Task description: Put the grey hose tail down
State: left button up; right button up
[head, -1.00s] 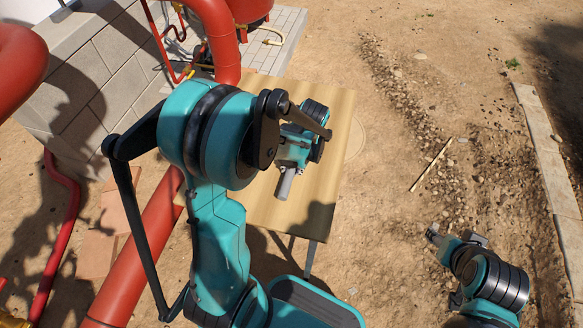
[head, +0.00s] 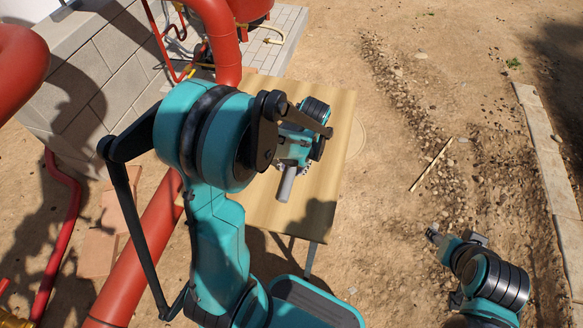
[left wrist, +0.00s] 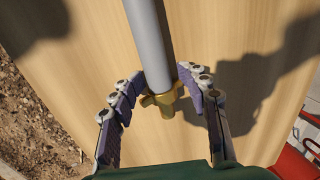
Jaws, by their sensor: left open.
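The grey hose tail (head: 287,184) is over the wooden table top, its grey end pointing toward the front. In the left wrist view its grey tube (left wrist: 150,42) runs up from a brass winged fitting (left wrist: 162,102). My left gripper (head: 292,160) is over the table at the back end of the tail. In the left wrist view its fingers (left wrist: 164,82) are open, one on each side of the brass fitting, with small gaps. Whether the tail rests fully on the wood is hard to tell. My right gripper (head: 434,235) is off to the right over bare ground, away from the table.
The wooden table top (head: 325,170) has bare room right of the gripper. A thick red pipe (head: 140,260) runs along the table's left side. A grey block wall (head: 110,75) and a red vessel (head: 248,10) stand behind. Open dirt lies to the right.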

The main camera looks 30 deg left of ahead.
pick_arm(q)
jog(key=s+p+v, duration=0.1)
jog(key=p+v, duration=0.3)
jog(key=v, duration=0.6)
jog(key=s+d+r+m+t+h, duration=0.2)
jog(key=s+d+r+t, duration=0.3)
jog(key=s+r+t, duration=0.3)
jog(key=shift+s+d+r+m, duration=0.3)
jog(key=shift+m, duration=0.1)
